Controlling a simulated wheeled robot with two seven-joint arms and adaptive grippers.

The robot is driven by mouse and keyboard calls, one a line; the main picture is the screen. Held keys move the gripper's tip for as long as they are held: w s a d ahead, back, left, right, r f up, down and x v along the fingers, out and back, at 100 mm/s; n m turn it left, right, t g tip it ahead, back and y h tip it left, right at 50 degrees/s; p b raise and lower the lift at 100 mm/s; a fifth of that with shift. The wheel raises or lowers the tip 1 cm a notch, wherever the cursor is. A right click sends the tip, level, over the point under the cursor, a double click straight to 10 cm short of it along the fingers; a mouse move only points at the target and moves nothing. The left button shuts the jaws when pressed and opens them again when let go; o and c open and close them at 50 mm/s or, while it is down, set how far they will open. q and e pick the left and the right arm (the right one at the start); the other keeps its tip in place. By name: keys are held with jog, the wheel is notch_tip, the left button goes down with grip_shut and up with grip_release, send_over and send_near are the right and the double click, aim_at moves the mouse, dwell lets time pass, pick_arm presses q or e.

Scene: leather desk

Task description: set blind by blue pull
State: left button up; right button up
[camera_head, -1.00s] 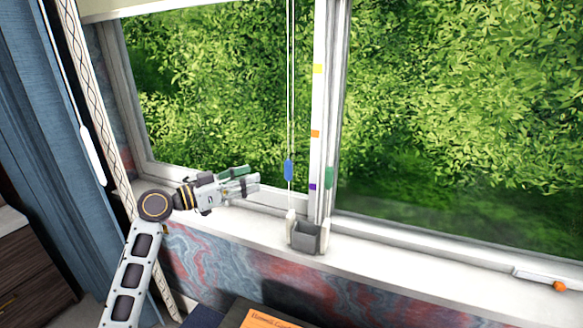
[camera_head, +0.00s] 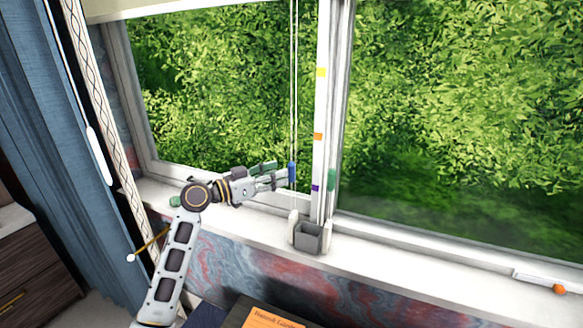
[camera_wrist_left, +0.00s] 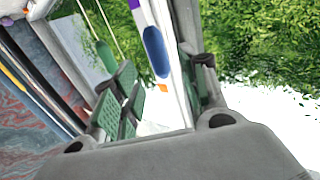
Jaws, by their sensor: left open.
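The blue pull (camera_head: 292,171) hangs on a thin cord beside the window's middle post, upright. My left gripper (camera_head: 282,178) is open and has its fingertips at the blue pull, coming from the left. In the left wrist view the blue pull (camera_wrist_left: 156,52) shows between the two green-padded fingers, beyond or level with their tips; I cannot tell whether they touch it. The cream blind (camera_head: 130,8) hangs at the top of the left pane. The post (camera_head: 319,110) carries yellow, orange and purple marks. My right gripper is not in view.
A green pull (camera_head: 331,180) hangs right of the post. A small grey open holder (camera_head: 308,236) stands on the white sill (camera_head: 400,262) below. An orange knob (camera_head: 559,289) lies at right. A blue curtain (camera_head: 55,170) and a white wand (camera_head: 97,155) hang at left.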

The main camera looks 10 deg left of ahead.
aim_at(292, 169)
pick_arm(q)
jog(key=p+x, duration=0.1)
jog(key=x, duration=0.4)
jog(key=shift+w+d, duration=0.2)
jog(key=shift+w, duration=0.1)
jog(key=shift+w+d, duration=0.15)
jog(key=shift+d, duration=0.05)
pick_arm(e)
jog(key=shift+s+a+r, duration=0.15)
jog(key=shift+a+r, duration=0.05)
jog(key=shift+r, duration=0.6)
pick_arm(q)
jog(key=c, duration=0.9)
grip_shut()
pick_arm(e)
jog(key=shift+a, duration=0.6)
